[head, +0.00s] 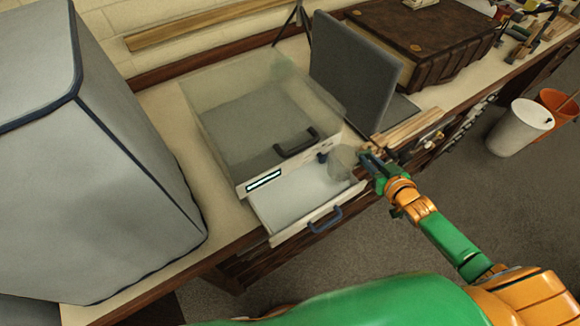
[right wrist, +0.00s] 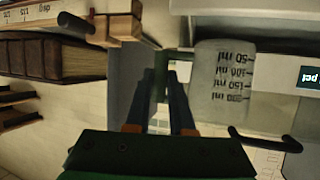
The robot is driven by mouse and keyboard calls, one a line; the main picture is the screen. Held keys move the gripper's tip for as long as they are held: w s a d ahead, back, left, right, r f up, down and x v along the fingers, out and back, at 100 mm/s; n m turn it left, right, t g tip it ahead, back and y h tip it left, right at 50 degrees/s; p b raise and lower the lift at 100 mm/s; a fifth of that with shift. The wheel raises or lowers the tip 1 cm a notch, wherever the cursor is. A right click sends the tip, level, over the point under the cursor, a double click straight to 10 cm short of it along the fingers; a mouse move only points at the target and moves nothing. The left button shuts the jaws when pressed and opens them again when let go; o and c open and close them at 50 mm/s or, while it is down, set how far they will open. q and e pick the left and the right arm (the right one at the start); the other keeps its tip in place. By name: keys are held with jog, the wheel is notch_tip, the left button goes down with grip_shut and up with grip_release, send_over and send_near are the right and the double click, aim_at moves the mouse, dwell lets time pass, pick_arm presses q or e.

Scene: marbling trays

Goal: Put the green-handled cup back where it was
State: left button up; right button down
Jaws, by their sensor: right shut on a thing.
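The green-handled cup is a clear measuring cup (head: 343,162) with ml marks, above the right side of the pulled-out white drawer (head: 285,203). My left gripper is out of the head view.
A clear-walled box (head: 215,115) with a dark handle stands behind the drawer. The drawer's blue handle (head: 325,220) sticks out in front. A grey upright panel (head: 352,75), a brown case (head: 425,40) and wooden pieces (head: 412,130) are close by. A big grey covered box (head: 90,180) stands left.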

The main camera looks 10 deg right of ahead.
aim_at(370, 152)
notch_tip(370, 152, up, 3)
jog(key=shift+r+p, duration=0.1)
jog(key=shift+p, duration=1)
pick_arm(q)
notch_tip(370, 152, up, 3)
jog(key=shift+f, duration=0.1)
pick_arm(e)
jog(key=shift+f, duration=0.2)
